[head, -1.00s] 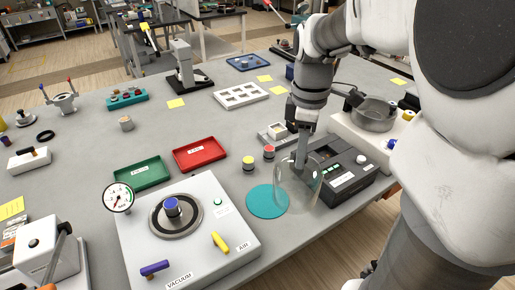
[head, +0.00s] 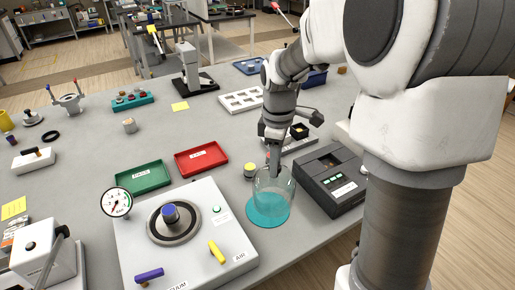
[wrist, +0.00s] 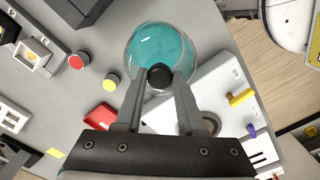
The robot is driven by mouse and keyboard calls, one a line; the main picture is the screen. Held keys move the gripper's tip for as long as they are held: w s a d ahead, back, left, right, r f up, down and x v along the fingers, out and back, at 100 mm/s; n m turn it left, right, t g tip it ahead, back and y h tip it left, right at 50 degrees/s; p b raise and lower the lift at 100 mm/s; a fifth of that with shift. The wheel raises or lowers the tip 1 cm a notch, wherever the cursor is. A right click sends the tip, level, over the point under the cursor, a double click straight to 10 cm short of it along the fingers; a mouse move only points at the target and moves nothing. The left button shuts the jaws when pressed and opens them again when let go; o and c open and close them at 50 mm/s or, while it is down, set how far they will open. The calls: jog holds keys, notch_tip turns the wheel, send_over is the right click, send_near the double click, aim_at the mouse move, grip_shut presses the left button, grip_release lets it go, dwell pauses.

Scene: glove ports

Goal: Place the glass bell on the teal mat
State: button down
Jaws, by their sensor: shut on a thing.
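The clear glass bell (head: 273,186) is upright over the round teal mat (head: 267,222) in the head view. I cannot tell whether its rim touches the mat or hangs just above it. In the wrist view the bell's round outline (wrist: 193,47) surrounds most of the teal mat (wrist: 160,45), seen through the glass. My gripper (head: 274,168) is above the bell. In the wrist view my gripper (wrist: 159,82) is shut on the bell's black knob (wrist: 160,75), one finger on each side.
The white vacuum panel (head: 230,262) stands left of the mat, with a gauge (head: 116,202) and yellow handle (head: 217,251). A dark box (head: 330,182) is close on the right. A yellow-topped jar (head: 249,171) stands behind. Green (head: 143,177) and red (head: 202,159) trays lie farther back.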

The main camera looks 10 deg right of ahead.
jog(key=shift+w+a+f, duration=0.45)
jog(key=shift+w, duration=0.25)
jog(key=shift+f, duration=2.05)
jog(key=shift+f, duration=0.2)
jog(key=c, duration=0.5)
grip_release()
